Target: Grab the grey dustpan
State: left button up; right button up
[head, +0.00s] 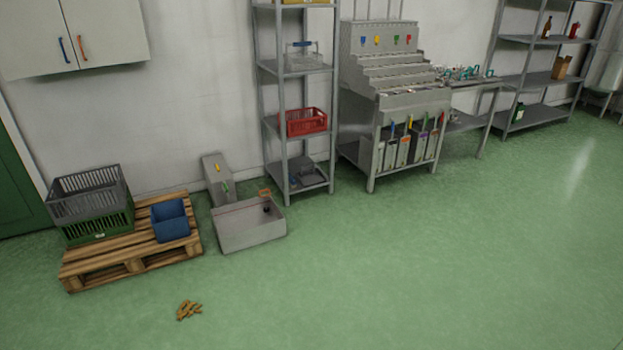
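A low dark-grey object (304,172), possibly the grey dustpan, lies on the bottom shelf of the narrow grey rack (285,115) against the wall. It is small and in shade, so I cannot tell its exact shape. A small bluish thing sits at its left on the same shelf. Neither of my grippers shows in the head view.
A grey open bin (250,232) stands on the floor left of the rack's foot. A wooden pallet (132,265) bears crates and a blue bin (170,220). Brown scraps (188,309) lie in front. The green floor (400,270) at centre and right is clear.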

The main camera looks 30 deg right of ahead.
aim_at(310, 178)
jog(key=i+l+z, duration=0.25)
jog(key=i+z, duration=0.25)
jog(key=i, duration=0.2)
jog(key=i+l+z, duration=0.15)
jog(key=i, duration=0.95)
jog(key=i+l+z, duration=0.15)
jog(key=i, duration=0.95)
